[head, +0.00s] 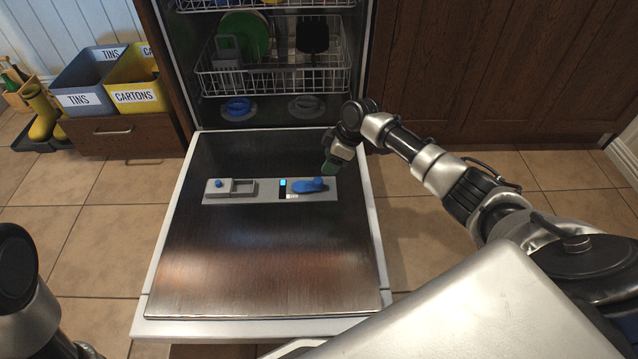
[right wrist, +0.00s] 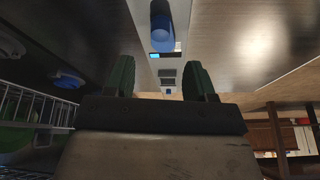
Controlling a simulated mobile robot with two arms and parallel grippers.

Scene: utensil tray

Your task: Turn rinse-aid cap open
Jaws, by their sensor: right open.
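The blue rinse-aid cap (head: 310,185) sits at the right end of the grey dispenser panel (head: 266,191) on the open dishwasher door (head: 262,250). Its handle lies lengthwise along the panel. The cap also shows at the top of the right wrist view (right wrist: 162,32), ahead of the fingers. My right gripper (head: 331,168) is just above and to the right of the cap, apart from it. In the right wrist view its two green-padded fingers (right wrist: 160,80) are spread with nothing between them. My left gripper is out of view; only part of the left arm shows.
The panel has a detergent compartment (head: 232,188) at its left and a small lit display. Above stands the lower rack (head: 275,75) with a green plate (head: 243,36). Labelled TINS (head: 84,80) and CARTONS (head: 138,82) bins stand left. The door's front half is clear.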

